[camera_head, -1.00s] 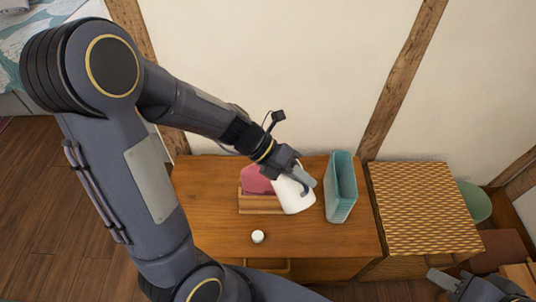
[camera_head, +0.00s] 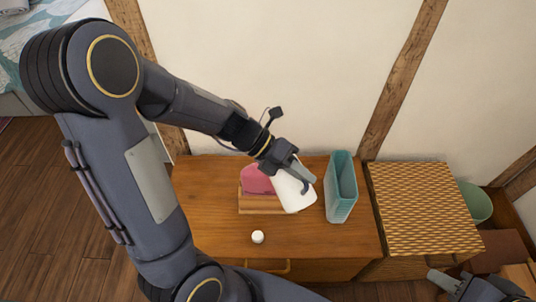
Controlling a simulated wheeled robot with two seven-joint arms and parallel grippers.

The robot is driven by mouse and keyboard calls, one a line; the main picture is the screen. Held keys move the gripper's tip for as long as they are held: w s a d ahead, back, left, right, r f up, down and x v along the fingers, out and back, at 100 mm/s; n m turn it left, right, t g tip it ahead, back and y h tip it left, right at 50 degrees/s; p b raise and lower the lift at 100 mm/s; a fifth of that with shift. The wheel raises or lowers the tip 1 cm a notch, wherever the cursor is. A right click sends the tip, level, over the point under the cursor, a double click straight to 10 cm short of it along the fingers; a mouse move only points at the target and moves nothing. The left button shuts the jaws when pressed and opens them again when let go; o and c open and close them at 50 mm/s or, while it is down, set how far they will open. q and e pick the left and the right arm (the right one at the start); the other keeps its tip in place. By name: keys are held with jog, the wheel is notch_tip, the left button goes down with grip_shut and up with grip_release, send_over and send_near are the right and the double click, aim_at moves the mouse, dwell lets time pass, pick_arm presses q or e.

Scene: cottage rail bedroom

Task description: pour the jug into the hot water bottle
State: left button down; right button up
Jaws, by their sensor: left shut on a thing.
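The white jug (camera_head: 291,195) is held by my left gripper (camera_head: 300,182), which is shut on it. The jug is tilted, its top leaning to the left toward the pink hot water bottle (camera_head: 255,180). The hot water bottle sits in a wooden holder (camera_head: 257,205) on the wooden dresser top. The jug hides the bottle's right side, so I cannot see its mouth or whether anything flows. My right gripper (camera_head: 440,282) shows partly at the lower right edge, away from these things; its jaws are not clear.
A tall teal container (camera_head: 341,190) stands just right of the jug. A small white cap (camera_head: 258,237) lies on the front of the dresser top (camera_head: 215,220). A woven chest (camera_head: 420,210) adjoins at the right, with a green bowl (camera_head: 476,203) beyond. The wall is close behind.

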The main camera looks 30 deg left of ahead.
pick_arm(q)
jog(key=shift+w+a+r+n+h+b, duration=0.2)
jog(key=shift+a+r+n+h+b, duration=0.15)
jog(key=shift+r, duration=0.35)
dwell(1.3)
jog(key=shift+w+a+r+n+g+h+b, duration=0.25)
jog(key=shift+a+r+h+b, duration=0.1)
jog(key=shift+r+h+b, duration=0.15)
jog(key=shift+w+a+r+n+g+h+b, duration=0.1)
jog(key=shift+w+a+r+g+h+b, duration=0.1)
jog(key=shift+a+r+h+b, duration=0.2)
dwell(2.5)
